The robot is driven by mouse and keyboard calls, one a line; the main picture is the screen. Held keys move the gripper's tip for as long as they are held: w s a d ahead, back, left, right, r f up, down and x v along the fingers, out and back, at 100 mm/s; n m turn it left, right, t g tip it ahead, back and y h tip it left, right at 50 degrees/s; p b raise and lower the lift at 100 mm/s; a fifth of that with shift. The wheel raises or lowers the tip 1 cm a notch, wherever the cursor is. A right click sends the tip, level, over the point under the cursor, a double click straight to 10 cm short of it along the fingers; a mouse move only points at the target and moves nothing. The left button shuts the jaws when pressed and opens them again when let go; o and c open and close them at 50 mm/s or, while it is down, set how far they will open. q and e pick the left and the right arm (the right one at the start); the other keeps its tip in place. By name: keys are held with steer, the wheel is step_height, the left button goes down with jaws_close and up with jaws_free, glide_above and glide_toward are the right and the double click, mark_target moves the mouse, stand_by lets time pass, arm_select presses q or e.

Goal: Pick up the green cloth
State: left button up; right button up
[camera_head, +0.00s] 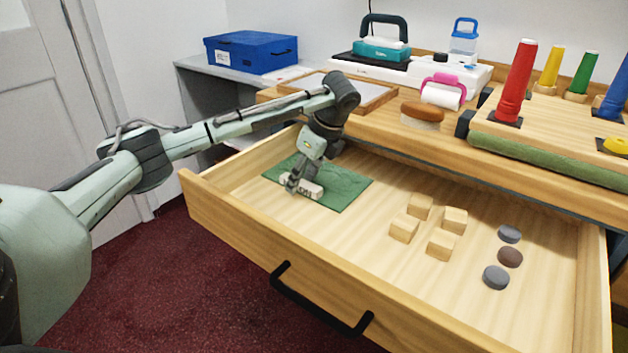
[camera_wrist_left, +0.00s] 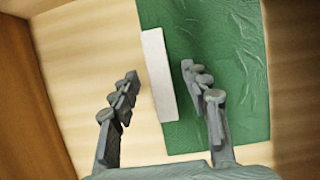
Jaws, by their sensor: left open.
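The green cloth (camera_head: 345,187) lies flat and slightly wrinkled in the left part of the open drawer. In the left wrist view the cloth (camera_wrist_left: 225,60) fills the middle right. A small white block (camera_head: 313,190) lies at the cloth's edge; in the left wrist view it is a white strip (camera_wrist_left: 158,75) along the cloth's left edge. My left gripper (camera_head: 294,184) is open, pointing down over the block and cloth edge. In the left wrist view, the fingers (camera_wrist_left: 159,74) appear on either side of the block. I cannot tell whether they touch anything. My right gripper is not in view.
The drawer (camera_head: 235,218) has raised wooden walls around the cloth. Several wooden cubes (camera_head: 441,243) and grey-brown discs (camera_head: 509,257) lie farther right in it. The counter above holds a brush (camera_head: 422,112), a lint roller (camera_head: 441,95) and colored spools (camera_head: 515,85).

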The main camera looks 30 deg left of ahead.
arm_select(q)
steer(key=shift+f, duration=0.1)
steer(key=shift+c, duration=0.3)
jaws_close()
